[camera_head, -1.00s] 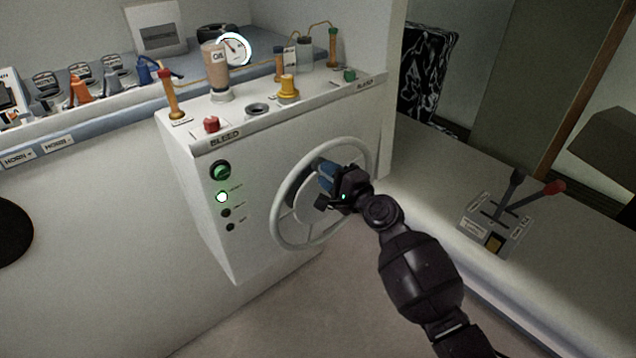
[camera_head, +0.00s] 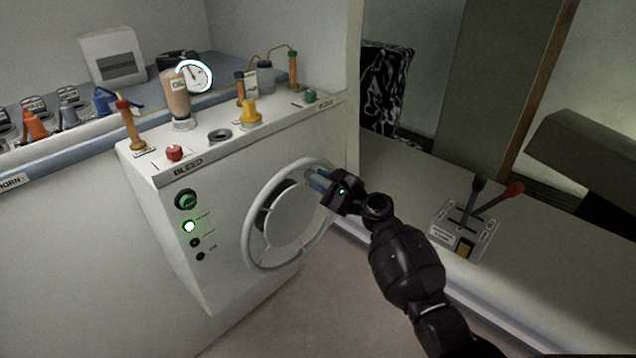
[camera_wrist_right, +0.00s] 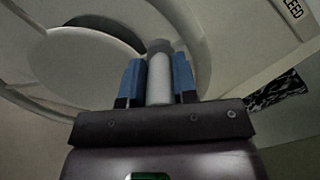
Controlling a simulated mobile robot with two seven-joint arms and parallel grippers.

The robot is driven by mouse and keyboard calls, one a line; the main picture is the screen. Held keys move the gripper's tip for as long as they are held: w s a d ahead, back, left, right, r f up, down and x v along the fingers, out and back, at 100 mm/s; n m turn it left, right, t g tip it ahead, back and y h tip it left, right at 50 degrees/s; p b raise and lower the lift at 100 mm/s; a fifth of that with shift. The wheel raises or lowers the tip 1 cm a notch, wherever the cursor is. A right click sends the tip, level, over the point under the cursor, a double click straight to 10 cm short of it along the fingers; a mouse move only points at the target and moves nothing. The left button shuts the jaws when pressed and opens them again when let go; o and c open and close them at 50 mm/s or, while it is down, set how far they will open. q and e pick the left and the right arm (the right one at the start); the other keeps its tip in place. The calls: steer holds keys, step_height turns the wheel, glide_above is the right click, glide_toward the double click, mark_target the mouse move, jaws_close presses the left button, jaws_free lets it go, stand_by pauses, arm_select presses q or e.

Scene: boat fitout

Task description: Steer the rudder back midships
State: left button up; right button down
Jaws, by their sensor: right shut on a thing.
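The white steering wheel (camera_head: 252,218) is mounted on the front face of a white console, with a large round hub (camera_head: 290,220). In the right wrist view the wheel (camera_wrist_right: 195,30) fills the upper part. My right gripper (camera_head: 317,180) is at the wheel's upper right rim. Its blue fingers are shut on the wheel's grey cylindrical handle (camera_wrist_right: 159,80), which sits between them in the wrist view. In the head view the fingers mostly hide this handle. My left gripper is not in view. No rudder shows in these frames.
A lever unit (camera_head: 465,226) stands on the right bench. Floor below the wheel is clear.

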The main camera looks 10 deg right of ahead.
steer(key=shift+w+d, duration=0.1)
steer(key=shift+d, duration=0.05)
stand_by(0.3)
steer(key=c, duration=0.9)
jaws_free()
steer(key=shift+f, duration=0.1)
steer(key=v, duration=1)
steer(key=shift+s+d+p, duration=0.2)
steer(key=shift+s+p, duration=0.1)
steer(key=shift+s, duration=0.05)
